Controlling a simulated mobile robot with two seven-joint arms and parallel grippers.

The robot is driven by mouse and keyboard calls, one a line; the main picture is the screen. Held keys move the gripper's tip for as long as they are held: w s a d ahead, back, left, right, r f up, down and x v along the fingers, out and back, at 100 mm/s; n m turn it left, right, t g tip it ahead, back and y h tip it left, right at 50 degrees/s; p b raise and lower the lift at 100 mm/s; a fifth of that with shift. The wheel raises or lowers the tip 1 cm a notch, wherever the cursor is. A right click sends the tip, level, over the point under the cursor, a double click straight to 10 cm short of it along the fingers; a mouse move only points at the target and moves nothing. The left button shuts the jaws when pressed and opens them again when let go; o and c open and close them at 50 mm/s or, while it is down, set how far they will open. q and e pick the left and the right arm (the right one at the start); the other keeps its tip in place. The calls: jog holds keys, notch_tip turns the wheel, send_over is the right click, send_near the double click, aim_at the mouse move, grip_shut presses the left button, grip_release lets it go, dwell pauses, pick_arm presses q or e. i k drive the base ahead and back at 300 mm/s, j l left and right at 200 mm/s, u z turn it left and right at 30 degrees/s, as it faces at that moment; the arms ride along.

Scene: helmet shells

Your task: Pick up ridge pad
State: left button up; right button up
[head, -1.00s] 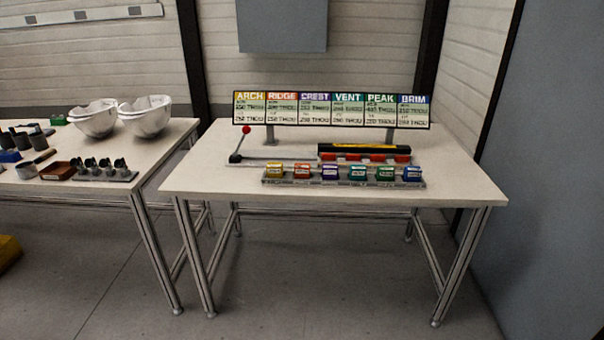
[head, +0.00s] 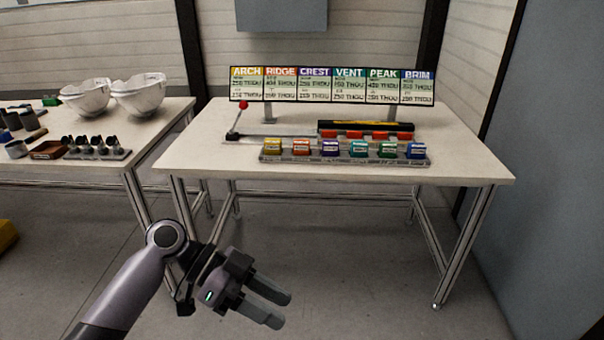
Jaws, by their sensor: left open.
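The orange pad (head: 301,147) sits second from the left in a row of coloured pads on a grey rack (head: 345,160) on the right table. Its colour matches the RIDGE panel (head: 281,84) of the sign behind; its own label is too small to read. My left gripper (head: 277,309) is in front of the table and nearer to me, low in the view, empty and open. It is well apart from the pad. My right gripper is not in view.
A yellow pad (head: 272,146) and a purple pad (head: 331,148) flank the orange one. Behind the rack are a red-knobbed lever (head: 243,105) and a black case (head: 365,126) with red blocks. White helmet shells (head: 138,95) stand on the left table. The right table's front is clear.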

aim_at(301, 146)
jog(key=i, duration=2)
jog(key=i+j, duration=0.1)
jog(key=j, duration=0.2)
